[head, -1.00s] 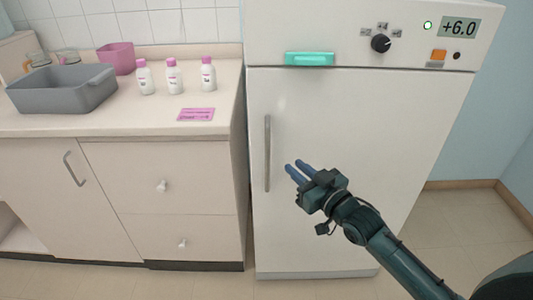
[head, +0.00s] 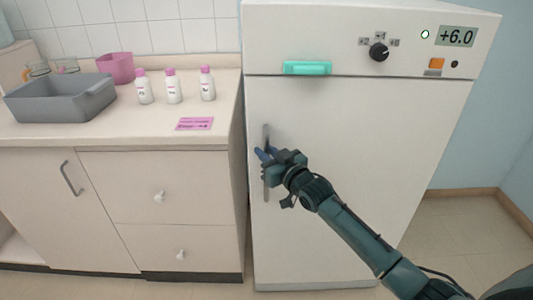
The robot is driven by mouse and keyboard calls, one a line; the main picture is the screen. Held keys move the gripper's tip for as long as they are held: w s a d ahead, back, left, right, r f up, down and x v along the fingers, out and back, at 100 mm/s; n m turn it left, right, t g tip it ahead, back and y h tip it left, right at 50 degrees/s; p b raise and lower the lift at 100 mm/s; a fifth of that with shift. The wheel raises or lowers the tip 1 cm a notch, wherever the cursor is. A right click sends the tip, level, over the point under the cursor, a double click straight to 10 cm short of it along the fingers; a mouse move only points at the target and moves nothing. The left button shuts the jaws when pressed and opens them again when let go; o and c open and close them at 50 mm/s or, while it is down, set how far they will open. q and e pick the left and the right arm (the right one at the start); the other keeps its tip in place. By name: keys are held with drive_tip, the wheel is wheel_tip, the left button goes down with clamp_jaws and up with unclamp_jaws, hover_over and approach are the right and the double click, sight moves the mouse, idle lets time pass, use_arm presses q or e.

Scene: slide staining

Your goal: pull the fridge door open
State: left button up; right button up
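The fridge (head: 360,120) is white, with its door (head: 350,135) shut below a control panel. A grey vertical bar handle (head: 266,193) is near the door's left edge. My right gripper (head: 262,154) is at the handle's middle, its blue fingers overlapping the bar and hiding part of it. I cannot tell whether the fingers are closed on the bar or still apart around it. My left gripper is out of view.
The panel has a teal handle (head: 307,68), a black dial (head: 379,52) and a +6.0 display (head: 457,36). At left, a counter (head: 130,128) holds a grey basin (head: 60,100), a pink container (head: 116,68), bottles and a pink card (head: 195,124). Floor (head: 460,240) is clear at right.

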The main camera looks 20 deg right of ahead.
drive_tip(key=shift+c, duration=0.6)
clamp_jaws()
drive_tip(key=shift+s, duration=0.1)
